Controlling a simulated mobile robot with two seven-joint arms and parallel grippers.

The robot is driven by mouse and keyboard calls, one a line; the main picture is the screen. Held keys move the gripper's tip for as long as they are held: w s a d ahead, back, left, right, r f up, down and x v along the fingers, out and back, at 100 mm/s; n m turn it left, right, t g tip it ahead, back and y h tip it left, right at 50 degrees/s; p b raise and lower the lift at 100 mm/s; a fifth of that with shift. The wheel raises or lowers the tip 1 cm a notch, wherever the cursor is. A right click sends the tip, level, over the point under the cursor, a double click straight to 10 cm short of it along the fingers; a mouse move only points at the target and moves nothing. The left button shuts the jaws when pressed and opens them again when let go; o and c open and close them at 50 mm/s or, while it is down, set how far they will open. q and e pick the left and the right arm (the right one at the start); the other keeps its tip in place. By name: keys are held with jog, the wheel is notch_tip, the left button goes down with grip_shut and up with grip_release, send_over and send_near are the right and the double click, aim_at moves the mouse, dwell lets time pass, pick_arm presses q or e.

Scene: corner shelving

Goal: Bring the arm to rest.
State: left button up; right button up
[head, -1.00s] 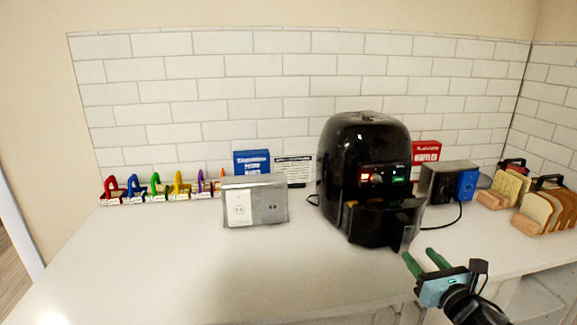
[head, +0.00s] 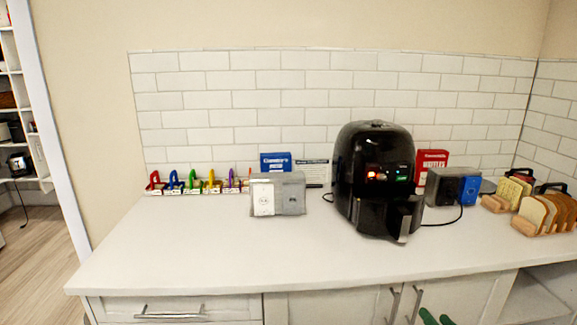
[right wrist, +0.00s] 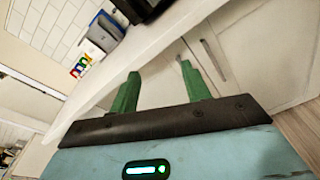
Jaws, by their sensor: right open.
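My right gripper (head: 436,318) shows at the bottom edge of the head view, only its green fingertips in sight, below the counter's front edge. In the right wrist view its two green fingers (right wrist: 160,88) are spread apart with nothing between them. They point toward the white cabinet front (right wrist: 235,50) under the counter. My left gripper is in neither view.
A white counter (head: 230,250) carries a black air fryer (head: 372,165), a grey box (head: 290,195), several coloured clips (head: 195,182) and bread racks (head: 540,212). Cabinet handles (head: 415,305) stick out near my right gripper. Shelves (head: 15,120) stand at far left.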

jog(key=s+a+f+m+g+p, duration=0.1)
jog(key=s+a+f+m+g, duration=0.4)
jog(key=s+f+m, duration=0.9)
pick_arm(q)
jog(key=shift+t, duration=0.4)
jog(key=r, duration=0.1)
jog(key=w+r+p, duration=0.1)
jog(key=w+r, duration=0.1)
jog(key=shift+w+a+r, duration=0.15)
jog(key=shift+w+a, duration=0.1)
pick_arm(e)
jog(key=s+a+f+m+g, duration=0.1)
jog(key=s+a+f+m, duration=0.1)
jog(key=s+m, duration=0.3)
jog(key=s+a+f+m+g, duration=0.1)
jog(key=s+m, duration=0.4)
jog(key=s, duration=0.5)
jog(key=s+a+f+m, duration=0.3)
jog(key=s+f+m, duration=0.2)
jog(key=s+m, duration=0.1)
jog(key=shift+s+a+f+g, duration=0.25)
jog(key=shift+s+a+g, duration=0.15)
jog(key=shift+s, duration=0.4)
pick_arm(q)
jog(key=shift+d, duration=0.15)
